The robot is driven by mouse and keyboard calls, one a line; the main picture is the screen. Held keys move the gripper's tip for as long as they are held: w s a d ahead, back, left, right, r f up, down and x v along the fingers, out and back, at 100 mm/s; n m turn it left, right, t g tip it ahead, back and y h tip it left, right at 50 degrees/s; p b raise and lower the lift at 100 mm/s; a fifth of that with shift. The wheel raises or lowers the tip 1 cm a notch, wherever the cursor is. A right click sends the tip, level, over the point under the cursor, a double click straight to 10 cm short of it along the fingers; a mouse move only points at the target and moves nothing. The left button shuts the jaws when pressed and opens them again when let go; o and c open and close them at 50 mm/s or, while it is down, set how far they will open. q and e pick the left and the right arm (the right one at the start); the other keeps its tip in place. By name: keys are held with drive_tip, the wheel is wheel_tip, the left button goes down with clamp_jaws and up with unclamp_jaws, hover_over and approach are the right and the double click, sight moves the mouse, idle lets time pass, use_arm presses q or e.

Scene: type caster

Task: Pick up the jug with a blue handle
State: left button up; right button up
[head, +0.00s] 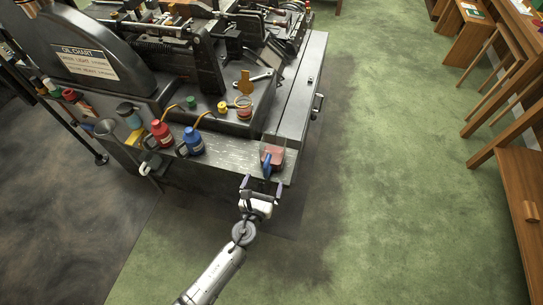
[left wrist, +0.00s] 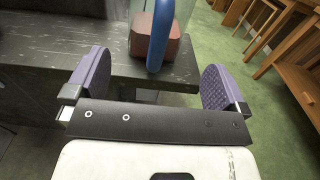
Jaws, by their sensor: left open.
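The jug (head: 277,153) stands at the right front corner of the machine's grey ledge. It looks clear with reddish contents, and its blue handle (head: 267,164) faces my left gripper. In the left wrist view the blue handle (left wrist: 160,35) rises in front of the reddish lower part of the jug (left wrist: 142,47). My left gripper (head: 262,186) is open and empty, just short of the ledge edge. Its two purple-padded fingers lie to either side of the handle's line, with the handle beyond the fingertips and not touched. My right gripper is in neither view.
The type caster (head: 190,60) rises behind. Wooden furniture (head: 520,190) stands at the far right. The green floor between is clear.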

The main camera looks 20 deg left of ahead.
sight(271, 156)
use_arm(q)
drive_tip(key=shift+w+a+b, duration=0.1)
drive_tip(key=shift+w+a, duration=0.05)
drive_tip(key=shift+w, duration=0.95)
drive_tip(key=shift+w+a+b, duration=0.15)
drive_tip(key=shift+w+a, duration=0.05)
drive_tip(key=shift+w, duration=0.95)
drive_tip(key=shift+w+a+b, duration=0.1)
drive_tip(key=shift+w+a, duration=0.05)
drive_tip(key=shift+w, duration=0.95)
drive_tip(key=shift+c, duration=0.5)
